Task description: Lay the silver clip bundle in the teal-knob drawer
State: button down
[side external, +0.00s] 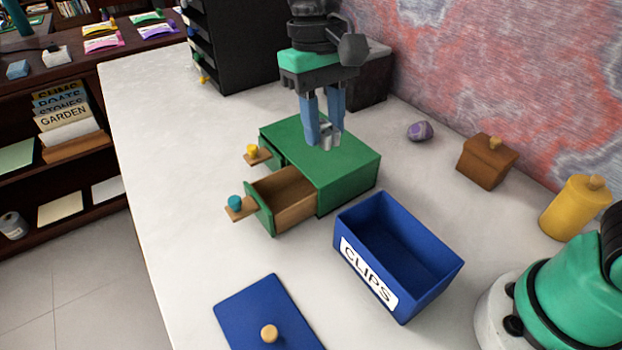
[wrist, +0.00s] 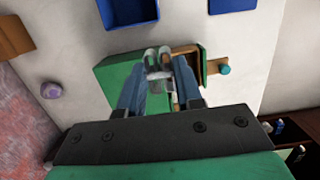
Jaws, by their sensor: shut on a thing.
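The silver clip bundle (side external: 328,140) is held between the fingertips of my gripper (side external: 325,128), above the top of the green drawer box (side external: 345,172). It also shows in the wrist view (wrist: 158,72) between the blue fingers. The teal-knob drawer (side external: 285,197) is pulled out at the front of the box, and its wooden inside looks empty where visible. Its teal knob (side external: 235,201) points toward the left. In the wrist view the teal knob (wrist: 225,69) is right of the bundle, and the bundle and fingers hide part of the box. A yellow knob (side external: 252,149) marks a second drawer beside it.
A blue bin labelled CLIPS (side external: 400,255) stands open and looks empty in front of the box. Its blue lid (side external: 262,320) lies nearby. A purple stone (side external: 420,131), a brown wooden box (side external: 487,161) and a yellow canister (side external: 574,208) stand along the right. The left desk area is clear.

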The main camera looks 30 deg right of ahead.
jog(key=w+a+f, duration=0.2)
jog(key=w+f, duration=0.3)
jog(key=w, duration=0.1)
send_over(286, 205)
jog(key=shift+f, duration=3.35)
jog(key=c, duration=0.5)
grip_release()
jog(key=shift+r, duration=0.1)
